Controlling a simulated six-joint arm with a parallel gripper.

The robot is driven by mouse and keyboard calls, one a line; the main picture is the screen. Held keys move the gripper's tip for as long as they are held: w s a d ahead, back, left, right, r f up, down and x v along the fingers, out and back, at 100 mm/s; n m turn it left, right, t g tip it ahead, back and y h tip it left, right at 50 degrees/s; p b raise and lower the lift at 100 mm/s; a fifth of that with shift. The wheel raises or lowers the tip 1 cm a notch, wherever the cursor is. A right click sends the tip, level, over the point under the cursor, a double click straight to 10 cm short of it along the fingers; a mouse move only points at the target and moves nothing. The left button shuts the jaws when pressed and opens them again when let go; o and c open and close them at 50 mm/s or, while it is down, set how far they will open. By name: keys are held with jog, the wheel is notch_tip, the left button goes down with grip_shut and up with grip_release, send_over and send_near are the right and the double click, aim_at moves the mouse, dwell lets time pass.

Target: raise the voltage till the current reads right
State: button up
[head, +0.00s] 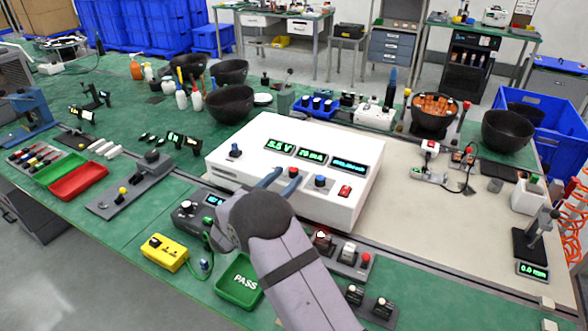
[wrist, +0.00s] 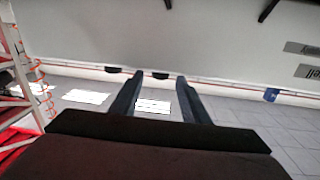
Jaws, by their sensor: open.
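The white power supply box (head: 240,170) stands on the green bench in the head view. Its left display (head: 280,146) seems to read 5.5 V. Its middle display (head: 311,155) shows a figure in mA, perhaps 70. Its right display (head: 350,165) is too small to read. A dark knob (head: 235,151) sits at the left, a blue-topped knob (head: 320,181) right of centre, and a red switch (head: 345,190) at the right. My gripper (head: 281,180) is open and empty in front of the panel, hiding part of it. Both fingers show apart in the wrist view (wrist: 160,78).
A yellow box (head: 165,252) and a green PASS tray (head: 239,282) lie at the front, beside my arm. A small dark meter (head: 190,215) stands left of my gripper. Black bowls (head: 230,103) stand behind the supply.

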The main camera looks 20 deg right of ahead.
aim_at(290, 172)
jog(key=shift+p+x, duration=0.5)
jog(key=shift+x, duration=2)
jog(key=c, duration=1.1)
jog(key=shift+o, duration=0.4)
jog(key=shift+m+g+h+b, duration=0.7)
jog(key=shift+m+g+b, duration=0.2)
jog(key=shift+g+b, duration=0.1)
jog(key=shift+r+m+g+h+b, duration=0.1)
jog(key=shift+m+g+h+b, duration=0.45)
jog(key=shift+g, duration=0.45)
